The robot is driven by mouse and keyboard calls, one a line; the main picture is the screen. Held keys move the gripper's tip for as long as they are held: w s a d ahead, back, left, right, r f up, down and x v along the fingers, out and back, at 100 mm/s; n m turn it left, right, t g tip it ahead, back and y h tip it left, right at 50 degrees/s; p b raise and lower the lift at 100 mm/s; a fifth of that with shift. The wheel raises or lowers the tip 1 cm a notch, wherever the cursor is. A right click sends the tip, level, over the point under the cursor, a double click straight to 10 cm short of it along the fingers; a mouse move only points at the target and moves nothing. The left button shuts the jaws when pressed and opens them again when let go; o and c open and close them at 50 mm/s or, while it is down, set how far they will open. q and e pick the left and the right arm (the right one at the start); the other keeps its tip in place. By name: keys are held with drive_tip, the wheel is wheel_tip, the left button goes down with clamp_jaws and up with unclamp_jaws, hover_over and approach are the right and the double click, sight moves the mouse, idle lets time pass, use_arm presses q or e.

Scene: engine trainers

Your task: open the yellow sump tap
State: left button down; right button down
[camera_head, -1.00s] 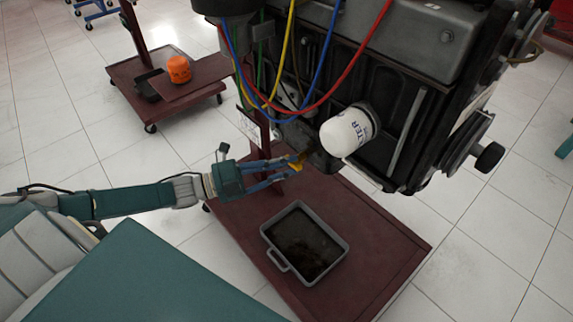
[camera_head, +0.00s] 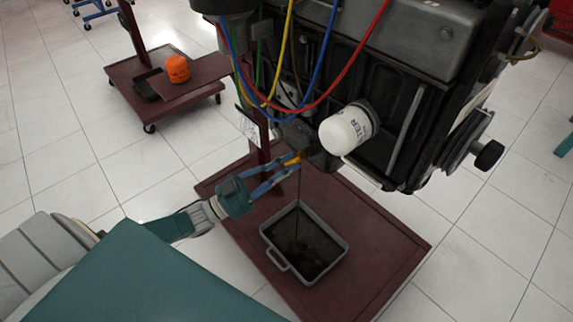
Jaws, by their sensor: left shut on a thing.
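The yellow sump tap (camera_head: 295,157) is small and sits low on the engine (camera_head: 400,100), left of the white filter. My left gripper (camera_head: 288,163) is shut on the tap, its blue fingers partly covering it. A thin dark stream (camera_head: 297,205) runs down below the tap into the grey drain tray (camera_head: 341,243). The tray stands under the engine and has dark liquid in it. My right gripper is not in view.
The white oil filter (camera_head: 345,130) juts from the engine close right of the tap. Coloured cables (camera_head: 322,85) hang in front of the engine. The tray stands on a dark red stand base (camera_head: 390,245). A second stand with an orange filter (camera_head: 177,69) is at the back left.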

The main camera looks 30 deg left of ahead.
use_arm(q)
drive_tip(key=shift+s+d+f+n+t+y+p, duration=0.1)
drive_tip(key=shift+n+t+y+p, duration=0.45)
drive_tip(key=shift+n, duration=1.35)
drive_tip(key=shift+s+d+f+n+t+y+p, duration=0.1)
drive_tip(key=shift+n+t+y, duration=0.75)
drive_tip(key=shift+n, duration=1.05)
drive_tip(key=shift+d+n+t+y+p, duration=0.1)
drive_tip(key=shift+n+t+y+p, duration=0.25)
drive_tip(key=shift+n+y, duration=1.1)
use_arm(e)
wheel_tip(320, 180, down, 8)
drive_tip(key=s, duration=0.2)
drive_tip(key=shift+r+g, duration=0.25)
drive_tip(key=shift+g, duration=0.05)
use_arm(q)
drive_tip(key=shift+n+h, duration=0.45)
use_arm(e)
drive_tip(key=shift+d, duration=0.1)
use_arm(q)
drive_tip(key=c, duration=1.7)
unclamp_jaws()
drive_tip(key=shift+o, duration=0.2)
drive_tip(key=shift+r, duration=0.1)
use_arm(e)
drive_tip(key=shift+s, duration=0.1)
